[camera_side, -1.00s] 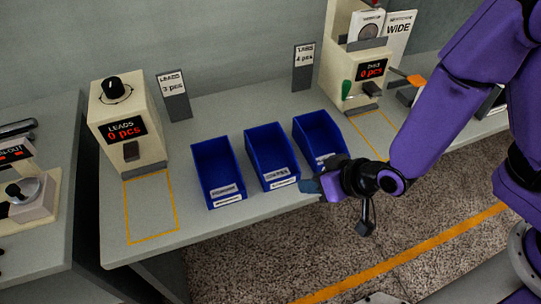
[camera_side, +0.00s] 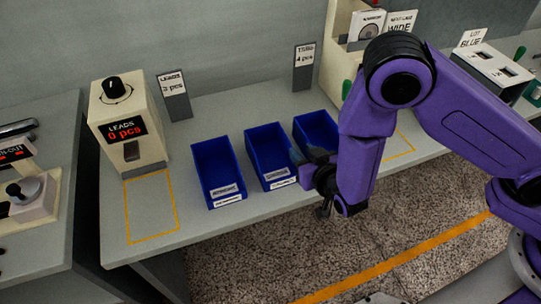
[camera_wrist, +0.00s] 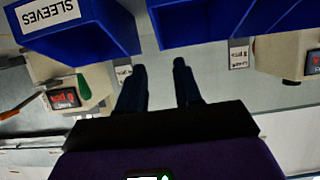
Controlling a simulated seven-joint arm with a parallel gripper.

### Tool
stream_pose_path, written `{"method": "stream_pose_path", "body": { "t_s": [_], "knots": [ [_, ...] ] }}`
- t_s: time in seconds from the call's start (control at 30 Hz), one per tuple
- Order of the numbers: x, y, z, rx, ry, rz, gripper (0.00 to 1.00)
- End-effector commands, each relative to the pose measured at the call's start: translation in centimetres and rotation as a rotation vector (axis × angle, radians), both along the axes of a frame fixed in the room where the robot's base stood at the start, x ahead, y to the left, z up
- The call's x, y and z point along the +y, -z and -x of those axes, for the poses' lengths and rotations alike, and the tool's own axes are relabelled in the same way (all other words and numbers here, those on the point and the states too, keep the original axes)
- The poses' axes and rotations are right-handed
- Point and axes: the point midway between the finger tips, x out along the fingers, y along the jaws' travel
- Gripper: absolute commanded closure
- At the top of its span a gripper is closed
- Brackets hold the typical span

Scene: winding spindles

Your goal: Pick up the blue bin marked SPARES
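Three blue bins stand in a row on the bench in the side view: a left bin (camera_side: 217,172), a middle bin (camera_side: 268,155) and a right bin (camera_side: 315,130). Their front labels are too small to read there, so I cannot tell which says SPARES. In the wrist view one bin (camera_wrist: 110,22) is labelled SLEEVES; another blue bin (camera_wrist: 195,22) beside it shows no readable label. My gripper (camera_side: 307,158) is at the front of the middle and right bins, partly hiding the right one. In the wrist view its fingers (camera_wrist: 160,78) are apart with nothing between them.
A LEADS machine (camera_side: 125,125) reading 0 pcs stands at the left, behind an orange outlined area (camera_side: 150,205). Cards (camera_side: 174,94) (camera_side: 304,67) stand behind the bins. Another machine (camera_side: 343,50) is partly hidden by my arm.

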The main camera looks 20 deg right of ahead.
Motion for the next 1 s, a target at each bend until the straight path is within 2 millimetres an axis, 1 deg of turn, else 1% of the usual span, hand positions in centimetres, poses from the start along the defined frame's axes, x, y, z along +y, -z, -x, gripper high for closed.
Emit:
{"method": "stream_pose_path", "body": {
  "t_s": [0.03,0.13,0.2,0.47,0.7,0.83,1.0],
  "knots": [
    [-0.1,0.4,-1.0,-0.001,0.005,-0.002,0.66],
    [-0.1,1.0,-2.4,-0.001,0.003,-0.001,0.66],
    [-0.1,1.3,-3.1,0.000,0.002,-0.001,0.66],
    [0.0,1.9,-4.6,-0.001,0.002,-0.001,0.66],
    [0.1,3.1,-7.6,0.000,0.001,-0.001,0.66],
    [0.2,3.5,-8.4,0.000,0.000,0.000,0.66],
    [0.2,3.5,-8.6,0.000,-0.001,0.001,0.66]
  ]
}}
